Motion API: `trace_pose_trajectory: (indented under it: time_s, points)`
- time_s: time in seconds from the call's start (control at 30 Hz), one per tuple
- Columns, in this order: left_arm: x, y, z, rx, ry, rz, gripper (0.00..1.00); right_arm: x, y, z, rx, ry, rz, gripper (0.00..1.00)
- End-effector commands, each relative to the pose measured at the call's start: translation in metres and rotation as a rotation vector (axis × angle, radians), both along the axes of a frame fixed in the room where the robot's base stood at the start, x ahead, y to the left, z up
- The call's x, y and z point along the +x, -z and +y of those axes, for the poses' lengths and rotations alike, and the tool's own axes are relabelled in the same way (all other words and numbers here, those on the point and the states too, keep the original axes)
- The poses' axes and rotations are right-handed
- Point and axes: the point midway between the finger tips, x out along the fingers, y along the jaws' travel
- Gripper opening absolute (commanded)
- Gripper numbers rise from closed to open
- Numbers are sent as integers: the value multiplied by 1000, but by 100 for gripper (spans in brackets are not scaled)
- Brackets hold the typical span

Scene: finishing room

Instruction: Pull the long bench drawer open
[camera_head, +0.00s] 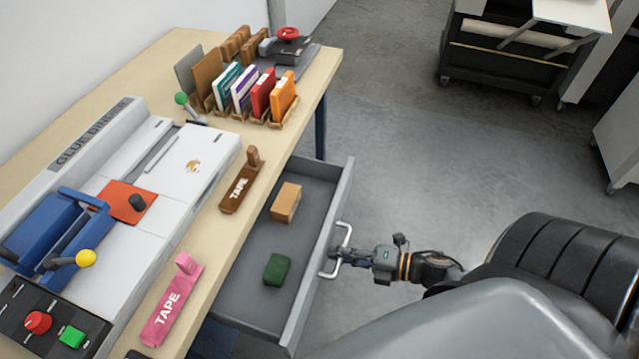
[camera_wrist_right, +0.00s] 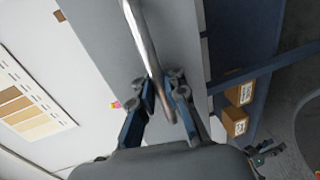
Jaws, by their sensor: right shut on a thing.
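The long bench drawer (camera_head: 322,236) stands pulled out from under the wooden bench top in the head view. Its grey front faces right and carries a silver bar handle (camera_head: 347,236). My right gripper (camera_head: 334,254) is at the handle, shut on it. In the right wrist view the silver handle (camera_wrist_right: 141,36) runs between the two fingers of the right gripper (camera_wrist_right: 168,103). Inside the drawer lie a tan block (camera_head: 286,202) and a green block (camera_head: 277,269). My left gripper is not in view.
A dark wheeled cart (camera_head: 490,60) stands at the back right. The grey floor between is clear.

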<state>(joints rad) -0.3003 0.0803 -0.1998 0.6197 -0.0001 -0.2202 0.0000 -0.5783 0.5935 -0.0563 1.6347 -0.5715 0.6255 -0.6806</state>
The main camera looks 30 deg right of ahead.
Motion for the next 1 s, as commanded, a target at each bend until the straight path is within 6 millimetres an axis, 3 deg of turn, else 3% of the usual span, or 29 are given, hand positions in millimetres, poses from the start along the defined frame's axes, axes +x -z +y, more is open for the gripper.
trace_pose_trajectory:
  time_s: [0.2, 0.57, 0.6, 0.67, 1.0]
  points:
    - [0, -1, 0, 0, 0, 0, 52, -10, -2, -9, 1, 2, -4, 0]
    - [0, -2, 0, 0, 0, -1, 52, -10, -3, -10, 3, 1, -6, 0]
    - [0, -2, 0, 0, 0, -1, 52, -10, -3, -10, 3, 1, -6, 11]
    - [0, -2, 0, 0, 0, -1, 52, -10, -3, -10, 3, 1, -5, 22]
    - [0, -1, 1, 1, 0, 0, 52, -14, -1, -11, 2, 0, -2, 22]
